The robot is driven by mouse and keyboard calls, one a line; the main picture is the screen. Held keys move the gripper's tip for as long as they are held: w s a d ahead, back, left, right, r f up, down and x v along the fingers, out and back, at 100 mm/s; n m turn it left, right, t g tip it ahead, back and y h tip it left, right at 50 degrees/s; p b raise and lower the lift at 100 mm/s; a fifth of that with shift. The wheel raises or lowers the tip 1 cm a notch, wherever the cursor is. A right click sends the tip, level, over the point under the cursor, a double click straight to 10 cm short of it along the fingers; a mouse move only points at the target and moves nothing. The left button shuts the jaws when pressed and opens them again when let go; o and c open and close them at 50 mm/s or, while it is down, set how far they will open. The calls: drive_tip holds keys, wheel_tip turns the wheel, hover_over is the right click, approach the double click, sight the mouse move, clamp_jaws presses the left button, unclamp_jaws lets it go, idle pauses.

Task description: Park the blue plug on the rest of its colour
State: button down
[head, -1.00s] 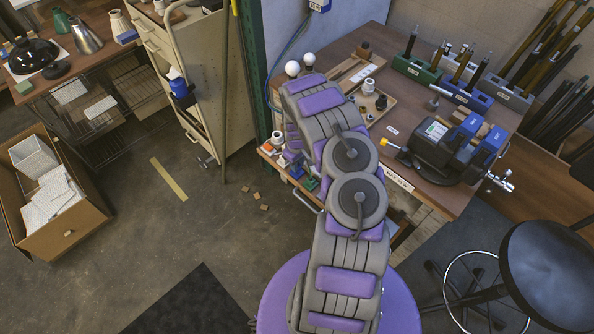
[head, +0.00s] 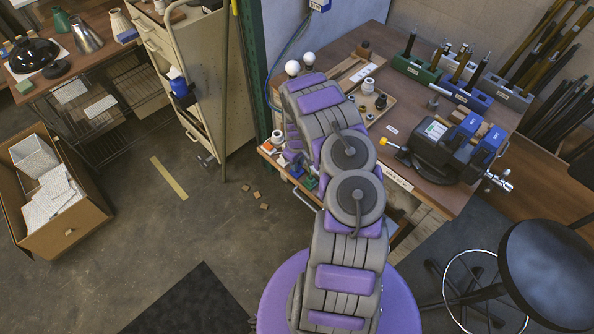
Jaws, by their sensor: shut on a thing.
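My arm reaches up over the workbench (head: 405,120) and folds down at its left side. My gripper is hidden behind my arm links, so neither its jaws nor anything in them shows. I cannot make out the blue plug. Small coloured blocks sit in a row at the bench's front left edge: an orange one (head: 269,147), a white one (head: 278,138), a blue one (head: 297,170) and a green one (head: 310,182). The blue block looks like the rest of that colour, but it is small and partly crowded by my arm. Whether anything lies on it cannot be told.
A wooden tray (head: 386,101) with small parts lies behind my arm. Green (head: 417,69) and blue (head: 467,97) racks hold upright rods at the back. A dark machine with blue parts (head: 447,152) stands at right. A green post (head: 256,65) rises close left of the bench.

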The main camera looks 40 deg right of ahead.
drive_tip(key=shift+f, duration=0.95)
idle(2.8)
drive_tip(key=c, duration=0.9)
unclamp_jaws()
drive_tip(key=shift+o, duration=0.2)
wheel_tip(320, 180, up, 17)
drive_tip(key=p, duration=0.3)
drive_tip(key=shift+p, duration=0.3)
drive_tip(key=shift+r, duration=0.2)
